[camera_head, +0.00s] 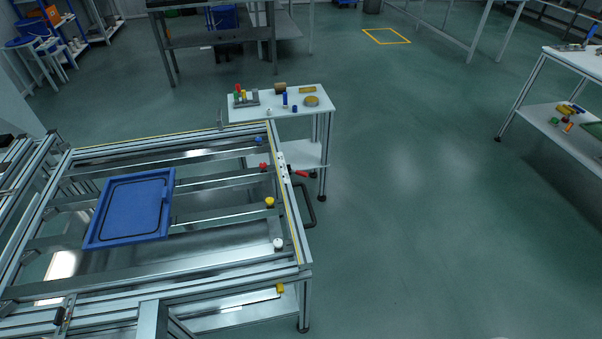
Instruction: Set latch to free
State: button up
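The panel fixture is an aluminium frame (292,215) at the lower left. A small silver mount with a red-tipped lever (300,173) sits on its right edge and sticks out to the right; it looks like the latch, but its setting is too small to tell. A dark bent handle (309,205) hangs just below it on the same side. Along the inside of that edge are a blue knob (259,140), a red knob (263,167), a yellow knob (270,202) and a white knob (278,244). My gripper is not in view.
A blue tray-like panel (100,237) lies on the fixture's rails. A white side table (268,112) with small parts stands behind the fixture. Another white table (575,61) is at the far right. The green floor (420,220) between is clear.

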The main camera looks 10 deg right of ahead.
aim_at(302, 174)
jog(key=i+j+u, duration=0.1)
jog(key=i+u, duration=0.4)
jog(key=i, duration=1.4)
